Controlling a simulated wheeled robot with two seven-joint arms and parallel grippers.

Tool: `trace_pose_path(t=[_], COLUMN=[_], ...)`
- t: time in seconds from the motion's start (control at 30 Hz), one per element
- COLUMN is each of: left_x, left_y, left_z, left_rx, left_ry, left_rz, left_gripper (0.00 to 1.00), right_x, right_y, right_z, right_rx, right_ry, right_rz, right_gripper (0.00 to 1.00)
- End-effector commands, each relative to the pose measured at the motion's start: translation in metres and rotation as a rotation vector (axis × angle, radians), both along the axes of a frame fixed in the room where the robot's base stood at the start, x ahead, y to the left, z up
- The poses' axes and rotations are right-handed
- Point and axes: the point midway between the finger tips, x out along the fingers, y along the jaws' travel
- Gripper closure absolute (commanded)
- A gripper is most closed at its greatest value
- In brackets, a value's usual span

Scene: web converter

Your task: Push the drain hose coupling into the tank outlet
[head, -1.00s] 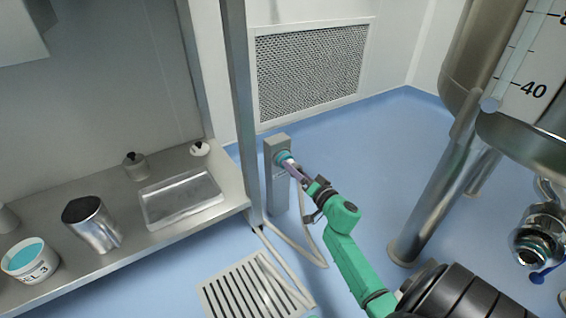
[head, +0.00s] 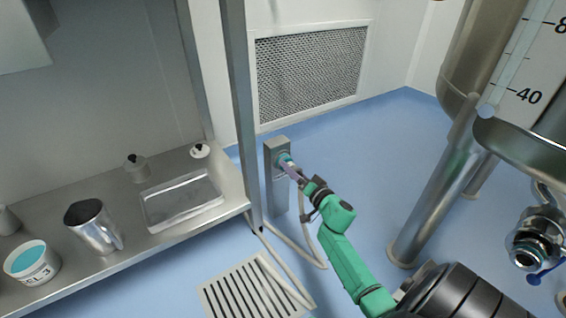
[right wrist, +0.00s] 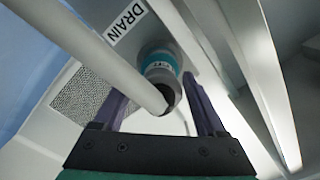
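The drain hose coupling (head: 284,158), with a teal band, sits in a grey post holder (head: 277,190) below the wall grille. In the right wrist view the coupling (right wrist: 159,66) lies ahead, between the two purple fingers, with a visible gap on each side. My right gripper (head: 289,168) is open right at the coupling. The pale drain hose (right wrist: 100,45) runs from the coupling's end across the right wrist view. The tank outlet (head: 530,252) is a metal fitting with a blue lever, under the tank at the right edge. My left gripper is not in view.
A steel bench (head: 110,262) on the left holds a tray (head: 182,203), a metal jug (head: 95,228) and a labelled tub (head: 32,262). A steel upright (head: 240,100) stands close left of the post. Hose loops lie by the floor grate (head: 255,290).

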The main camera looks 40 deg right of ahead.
Motion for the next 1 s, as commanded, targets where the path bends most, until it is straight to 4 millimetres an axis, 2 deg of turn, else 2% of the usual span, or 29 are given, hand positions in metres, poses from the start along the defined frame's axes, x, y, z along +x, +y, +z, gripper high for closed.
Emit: trace_pose_path(t=[0.03,0.17,0.37,1.0], left_x=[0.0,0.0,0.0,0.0], left_y=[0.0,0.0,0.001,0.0], left_z=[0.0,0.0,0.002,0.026], left_rx=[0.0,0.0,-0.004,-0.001], left_ry=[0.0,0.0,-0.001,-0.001], left_rz=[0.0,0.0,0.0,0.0], left_gripper=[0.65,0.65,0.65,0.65], right_x=[0.0,0.0,-0.002,-0.034], right_y=[0.0,0.0,0.0,0.001], right_z=[0.0,0.0,0.001,0.002], right_rx=[0.0,0.0,0.0,0.0], right_ry=[0.0,0.0,0.0,0.001], right_rz=[0.0,0.0,0.0,0.001], right_gripper=[0.49,0.99,1.0,1.0])
